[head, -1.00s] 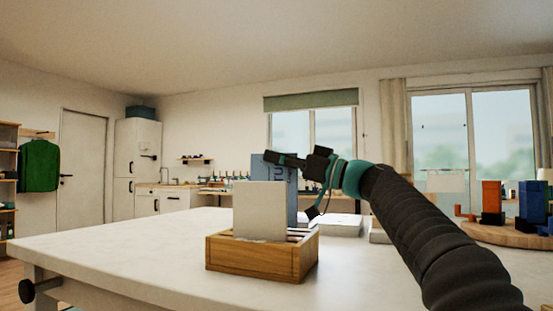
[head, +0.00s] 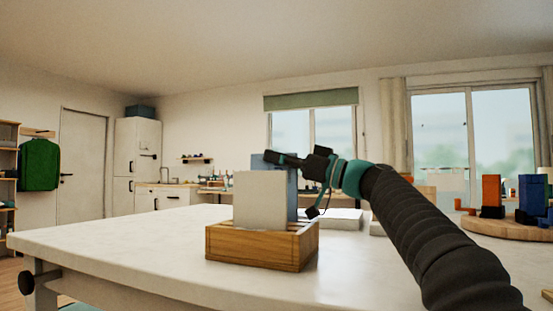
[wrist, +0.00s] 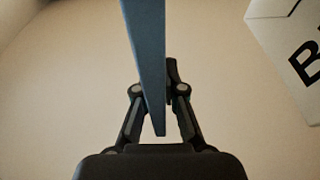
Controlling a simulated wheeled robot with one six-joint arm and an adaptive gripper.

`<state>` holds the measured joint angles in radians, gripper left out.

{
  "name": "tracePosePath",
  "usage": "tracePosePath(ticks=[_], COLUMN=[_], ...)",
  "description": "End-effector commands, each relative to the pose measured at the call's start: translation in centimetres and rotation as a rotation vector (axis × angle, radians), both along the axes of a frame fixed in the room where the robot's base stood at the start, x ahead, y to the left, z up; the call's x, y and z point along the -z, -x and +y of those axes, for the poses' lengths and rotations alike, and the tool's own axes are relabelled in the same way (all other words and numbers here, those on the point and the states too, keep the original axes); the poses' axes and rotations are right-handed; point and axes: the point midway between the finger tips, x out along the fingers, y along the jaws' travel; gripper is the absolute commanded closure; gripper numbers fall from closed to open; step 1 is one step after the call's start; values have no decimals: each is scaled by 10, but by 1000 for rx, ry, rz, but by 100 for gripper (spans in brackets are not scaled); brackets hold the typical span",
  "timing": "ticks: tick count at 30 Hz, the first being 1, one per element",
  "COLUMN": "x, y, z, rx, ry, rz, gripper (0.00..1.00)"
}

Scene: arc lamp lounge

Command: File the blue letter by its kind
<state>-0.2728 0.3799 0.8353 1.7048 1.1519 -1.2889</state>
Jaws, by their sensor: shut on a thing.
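The blue letter (head: 292,192) is a thin upright panel in my gripper (head: 283,159), at the wooden filing box (head: 255,248) on the white table. In the wrist view the letter (wrist: 148,60) shows edge-on between the fingers of my gripper (wrist: 158,90), which is shut on it. A pale card (head: 260,200) stands upright in the front of the box and hides most of the letter's face and its lower edge. I cannot tell whether the letter's bottom is inside a slot. In the wrist view a white card with black lettering (wrist: 290,45) is at upper right.
The white table (head: 120,245) is clear left of the box. White paper stacks (head: 343,218) lie behind the box at right. A round wooden board (head: 500,229) with an orange block (head: 491,192) and a blue block (head: 533,197) is at far right.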

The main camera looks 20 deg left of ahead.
Motion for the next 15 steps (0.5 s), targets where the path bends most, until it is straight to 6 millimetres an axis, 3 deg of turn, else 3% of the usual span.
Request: tracePosePath(ticks=[7, 9, 11, 15], x=[6, 5, 5, 5], y=[0, 0, 0, 0], z=[0, 0, 0, 0], rx=[0, 0, 0, 0], ry=[0, 0, 0, 1], rz=[0, 0, 0, 1], gripper=[100, 77, 62, 62])
